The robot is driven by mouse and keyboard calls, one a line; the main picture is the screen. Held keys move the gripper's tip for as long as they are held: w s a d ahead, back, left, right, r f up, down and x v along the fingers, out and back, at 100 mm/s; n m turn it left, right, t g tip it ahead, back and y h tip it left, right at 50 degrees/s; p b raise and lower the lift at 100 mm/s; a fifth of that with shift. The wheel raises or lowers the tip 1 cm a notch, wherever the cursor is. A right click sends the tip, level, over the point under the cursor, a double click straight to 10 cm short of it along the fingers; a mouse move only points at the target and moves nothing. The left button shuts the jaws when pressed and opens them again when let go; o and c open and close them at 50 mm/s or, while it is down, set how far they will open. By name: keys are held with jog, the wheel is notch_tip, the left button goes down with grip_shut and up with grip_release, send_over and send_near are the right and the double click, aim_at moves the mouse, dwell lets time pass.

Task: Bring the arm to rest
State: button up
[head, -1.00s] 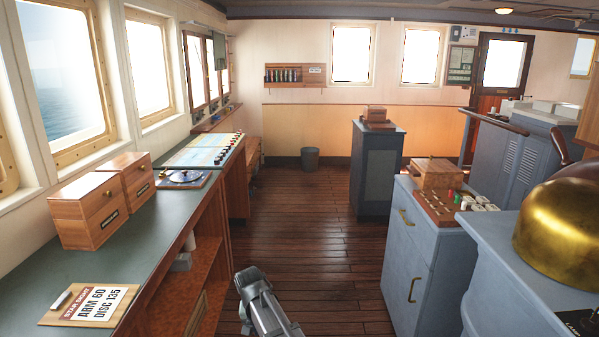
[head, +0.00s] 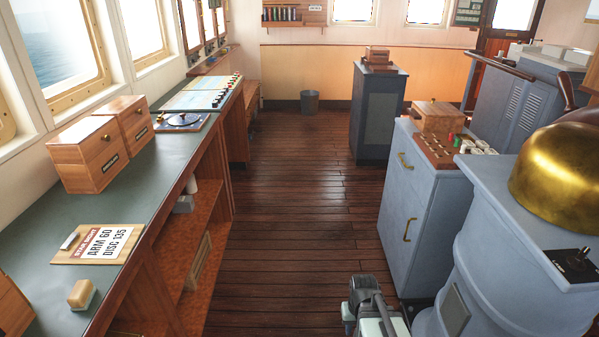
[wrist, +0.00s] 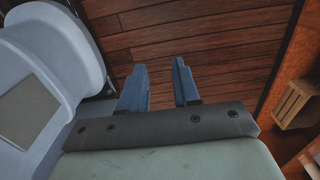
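My gripper shows in the wrist view (wrist: 158,82), its two blue fingers apart with only plank floor seen between them. It points down over the floor and touches nothing that I can see. In the head view, the grey end part of my arm (head: 374,308) shows at the bottom edge, over the aisle beside the blue-grey cabinets; its fingers cannot be made out there. A card reading "ARM 60 DISC 135" (head: 104,242) lies nearer on that counter.
The grey-blue pedestal (head: 456,308) with a brass dome (head: 556,172) stands close right of my arm. It also shows at the wrist view's left (wrist: 42,92). The left counter (head: 160,190) holds wooden boxes (head: 92,148) and a sponge-like block (head: 82,293). The floor aisle (head: 290,220) is clear.

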jog(key=s+f+g, duration=0.3)
jog(key=s+f, duration=0.6)
jog(key=s, duration=0.5)
jog(key=s+f+g, duration=0.3)
jog(key=s+f, duration=0.7)
jog(key=s, duration=0.5)
jog(key=shift+f+g, duration=0.3)
